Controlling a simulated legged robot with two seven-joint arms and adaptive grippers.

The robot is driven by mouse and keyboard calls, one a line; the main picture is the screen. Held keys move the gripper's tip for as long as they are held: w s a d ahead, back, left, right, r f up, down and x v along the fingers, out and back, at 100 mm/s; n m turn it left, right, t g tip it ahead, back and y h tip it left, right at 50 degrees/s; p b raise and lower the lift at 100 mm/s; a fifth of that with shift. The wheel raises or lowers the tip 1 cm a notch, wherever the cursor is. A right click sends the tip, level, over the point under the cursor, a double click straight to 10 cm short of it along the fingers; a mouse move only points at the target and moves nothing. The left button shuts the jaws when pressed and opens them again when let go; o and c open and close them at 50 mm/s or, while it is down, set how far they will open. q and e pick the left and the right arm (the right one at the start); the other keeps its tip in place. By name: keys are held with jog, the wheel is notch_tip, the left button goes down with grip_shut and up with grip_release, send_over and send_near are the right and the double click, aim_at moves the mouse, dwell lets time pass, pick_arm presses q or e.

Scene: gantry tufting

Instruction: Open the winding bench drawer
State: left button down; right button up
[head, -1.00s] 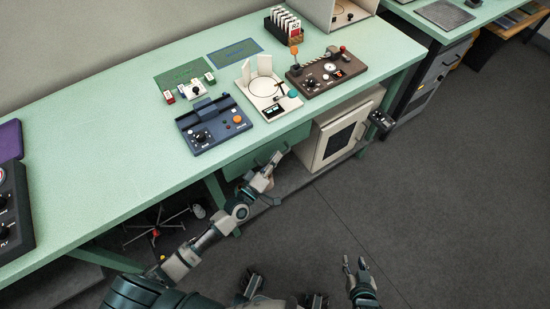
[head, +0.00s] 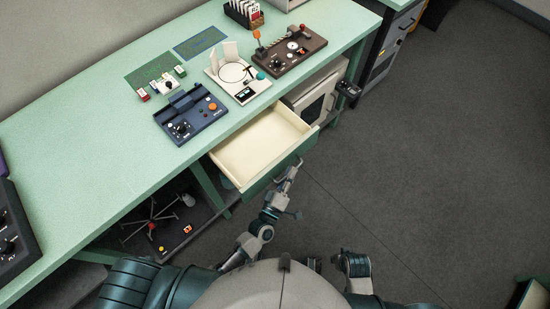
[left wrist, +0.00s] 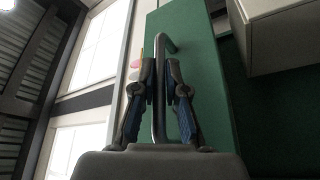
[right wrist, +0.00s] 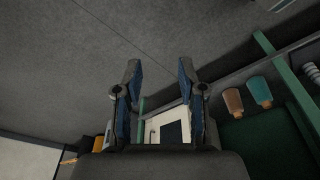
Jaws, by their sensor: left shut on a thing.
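The winding bench (head: 85,150) has a mint-green top. Its drawer (head: 262,147) is pulled well out below the front edge, and its cream inside looks empty. The green drawer front (left wrist: 205,100) carries a bent metal bar handle (left wrist: 160,70). My left gripper (head: 293,167) is at the drawer front. In the left wrist view, the left gripper (left wrist: 160,85) has its fingers on both sides of the handle, shut on it. My right gripper (right wrist: 160,75) has its fingers apart with nothing between them; in the head view only part of the right arm shows clearly.
A white cabinet (head: 312,98) stands under the bench, right of the drawer. A dark small box (head: 347,89) sticks out at the bench's right end. A wheeled base (head: 152,222) is under the bench at left. Control panels stand on top.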

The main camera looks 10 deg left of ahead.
pick_arm(q)
jog(key=s+d, duration=0.4)
jog(key=d, duration=0.1)
jog(key=shift+s+d+f+p, duration=0.25)
jog(key=shift+s+d+p, duration=0.05)
jog(key=shift+s+d, duration=0.1)
pick_arm(e)
notch_tip(320, 180, down, 3)
jog(key=shift+r, duration=0.1)
pick_arm(q)
jog(key=c, duration=1.5)
grip_release()
jog(key=shift+a+r, duration=0.1)
jog(key=shift+a, duration=0.05)
pick_arm(e)
jog(key=shift+a+r, duration=0.1)
pick_arm(q)
jog(key=v, duration=0.7)
jog(key=shift+s+a, duration=0.15)
jog(key=shift+s, duration=0.1)
